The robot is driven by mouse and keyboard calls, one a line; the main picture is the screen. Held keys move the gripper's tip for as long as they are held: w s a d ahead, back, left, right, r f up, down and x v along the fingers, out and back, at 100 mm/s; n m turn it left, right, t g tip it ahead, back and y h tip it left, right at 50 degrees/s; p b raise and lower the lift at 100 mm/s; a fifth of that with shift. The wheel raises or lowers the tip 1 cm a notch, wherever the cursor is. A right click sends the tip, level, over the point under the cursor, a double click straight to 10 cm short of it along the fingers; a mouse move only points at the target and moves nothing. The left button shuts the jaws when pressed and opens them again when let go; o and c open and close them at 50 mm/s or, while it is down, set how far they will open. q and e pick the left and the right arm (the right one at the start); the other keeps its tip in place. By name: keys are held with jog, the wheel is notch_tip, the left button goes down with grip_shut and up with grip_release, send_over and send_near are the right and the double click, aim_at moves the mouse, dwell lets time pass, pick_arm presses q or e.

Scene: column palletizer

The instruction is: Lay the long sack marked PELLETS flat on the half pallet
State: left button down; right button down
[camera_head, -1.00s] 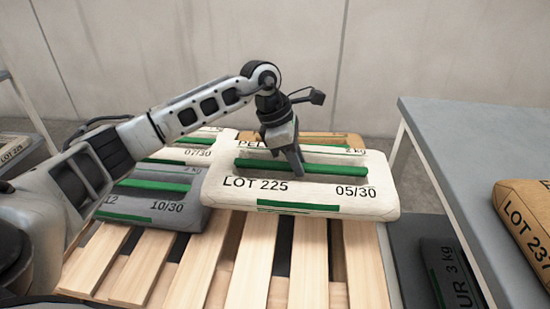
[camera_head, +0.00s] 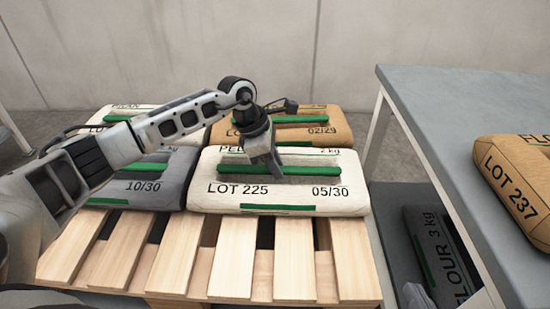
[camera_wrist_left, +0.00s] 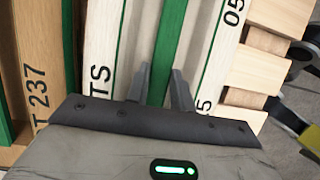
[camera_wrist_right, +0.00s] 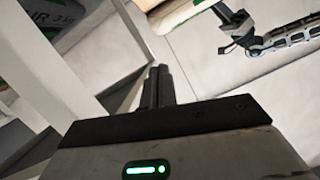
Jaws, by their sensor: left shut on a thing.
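The long white PELLETS sack (camera_head: 300,198), marked LOT 225 and 05/30, lies level at the front right of the half pallet (camera_head: 270,272). My left gripper (camera_head: 277,172) points down at its middle and is shut on the raised green strip. The left wrist view shows its fingers (camera_wrist_left: 160,80) on both sides of that strip. Whether the sack's underside fully touches the slats is hard to tell.
A grey sack (camera_head: 150,187) lies left of the white one, a brown sack (camera_head: 335,131) behind it, and another pale sack (camera_head: 118,116) at the back left. A grey table (camera_head: 450,110) with a brown LOT 237 sack (camera_head: 515,185) stands right. The front slats are bare.

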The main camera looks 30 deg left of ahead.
pick_arm(q)
jog(key=shift+w+d+r, duration=0.1)
jog(key=shift+w+r, duration=0.05)
jog(key=shift+r, duration=0.2)
jog(key=c, duration=1.6)
grip_release()
jog(key=shift+f, duration=0.4)
jog(key=o, duration=0.4)
jog(key=shift+s+r, duration=0.1)
jog(key=shift+s, duration=0.1)
jog(key=p+v, duration=0.1)
jog(key=v, duration=0.3)
jog(key=shift+r, duration=0.4)
jog(key=p+v, duration=0.2)
jog(key=v, duration=0.5)
pick_arm(e)
jog(key=shift+d+f+n+g+h, duration=0.3)
jog(key=shift+d+f+g+h, duration=0.3)
jog(key=shift+f, duration=0.25)
pick_arm(q)
jog(key=shift+r, duration=0.15)
